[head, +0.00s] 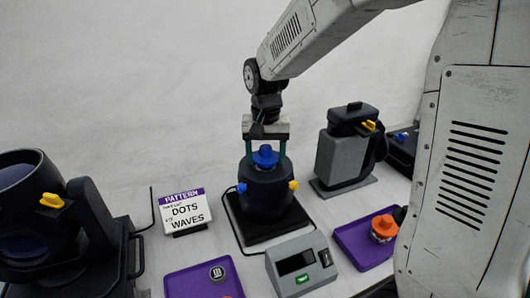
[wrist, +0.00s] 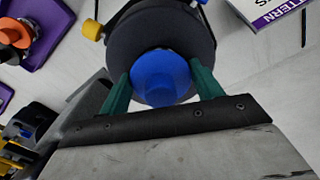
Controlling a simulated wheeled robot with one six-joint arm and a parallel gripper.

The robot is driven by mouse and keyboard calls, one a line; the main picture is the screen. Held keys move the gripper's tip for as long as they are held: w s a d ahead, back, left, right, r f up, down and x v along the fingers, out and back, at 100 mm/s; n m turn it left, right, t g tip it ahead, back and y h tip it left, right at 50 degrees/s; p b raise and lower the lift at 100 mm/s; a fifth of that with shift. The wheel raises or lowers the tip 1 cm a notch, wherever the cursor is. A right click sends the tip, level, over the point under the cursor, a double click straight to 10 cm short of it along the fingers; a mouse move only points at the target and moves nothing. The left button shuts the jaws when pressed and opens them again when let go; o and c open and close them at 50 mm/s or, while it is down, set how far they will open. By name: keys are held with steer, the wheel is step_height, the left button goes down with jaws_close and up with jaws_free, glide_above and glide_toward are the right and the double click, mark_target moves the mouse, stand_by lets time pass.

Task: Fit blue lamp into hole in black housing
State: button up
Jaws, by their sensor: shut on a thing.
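The blue lamp (head: 265,157) is between the green fingers of my gripper (head: 265,152), over the top of the black housing (head: 266,190). In the wrist view the blue lamp (wrist: 162,78) is held between the two fingers (wrist: 161,90), with the round dark housing (wrist: 165,32) directly behind it. The gripper is shut on the lamp. The lamp hides the hole, so I cannot tell whether its lower end is inside. The housing stands upright on a black base and has yellow and blue knobs on its sides.
A pattern sign (head: 186,212) stands left of the housing. A grey box with a screen (head: 301,263) is in front. Purple trays lie front left (head: 204,282) and right (head: 350,241), the right one holding an orange part (head: 384,228). A grey fixture (head: 343,155) stands behind right, a large black lamp (head: 58,215) at left.

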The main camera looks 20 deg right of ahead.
steer(key=shift+f, duration=0.15)
steer(key=o, duration=1.2)
step_height(320, 180, up, 8)
steer(key=shift+f, duration=0.1)
steer(key=shift+s+n, duration=0.1)
steer(key=shift+n, duration=0.2)
steer(key=shift+n+g, duration=0.4)
steer(key=shift+n, duration=0.3)
steer(key=s, duration=0.2)
steer(key=s+f, duration=0.1)
steer(key=s, duration=0.1)
steer(key=shift+s+d+f, duration=0.15)
steer(key=shift+s+d, duration=0.05)
steer(key=shift+s, duration=0.1)
steer(key=s+d+n, duration=0.1)
steer(key=s, duration=0.6)
steer(key=s+r+t, duration=0.1)
steer(key=s, duration=0.6)
steer(key=s+d+r+n+t, duration=0.1)
steer(key=s, duration=0.7)
steer(key=shift+d+r+n, duration=0.15)
steer(key=shift+d+n, duration=0.15)
